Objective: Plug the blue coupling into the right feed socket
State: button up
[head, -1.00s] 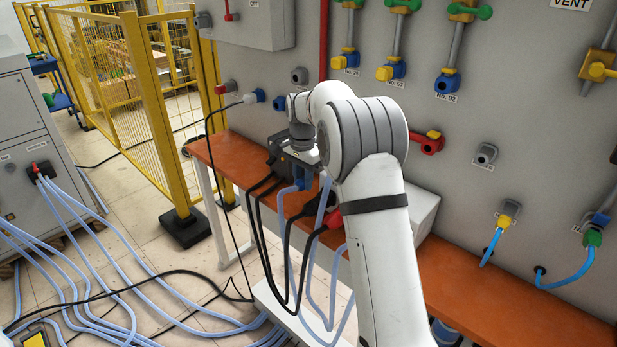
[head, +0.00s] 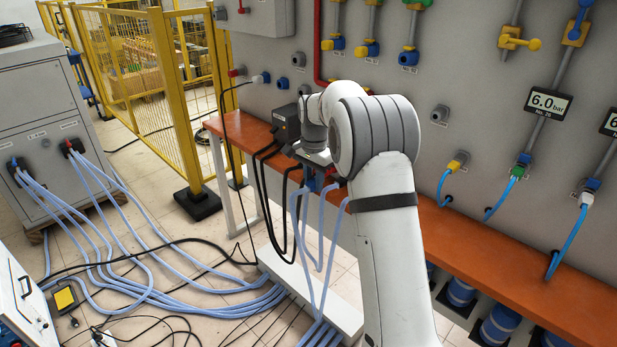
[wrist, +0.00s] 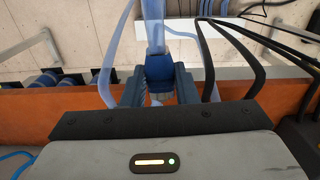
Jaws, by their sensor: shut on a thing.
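My gripper (head: 318,178) is above the floor, just in front of the orange bench, mostly hidden by my wrist in the head view. In the wrist view its dark fingers (wrist: 158,88) are shut on the blue coupling (wrist: 158,70). A pale blue hose (wrist: 153,25) runs from the coupling away from my palm; hoses also hang below my gripper in the head view (head: 297,215). A bit of red (head: 331,183) shows beside the gripper. I cannot tell which fitting is the right feed socket. No socket shows at the coupling's end in the wrist view.
The orange bench (head: 470,240) runs along the grey wall. A dark box (head: 287,122) with black cables stands on it. A grey cabinet (head: 35,95) at left has two black connectors with blue hoses (head: 72,147). Hoses and cables cover the floor. A yellow fence (head: 165,90) stands behind.

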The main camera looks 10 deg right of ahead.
aim_at(313, 181)
notch_tip(313, 181, down, 3)
jog(key=shift+s+a+f+n, duration=0.1)
jog(key=shift+s+n, duration=0.05)
jog(key=shift+n, duration=0.55)
jog(key=s+d+f+n, duration=0.1)
jog(key=s+f+n, duration=0.7)
jog(key=s+f, duration=0.2)
jog(key=shift+f+n, duration=0.2)
jog(key=shift+n, duration=0.2)
jog(key=shift+s, duration=0.1)
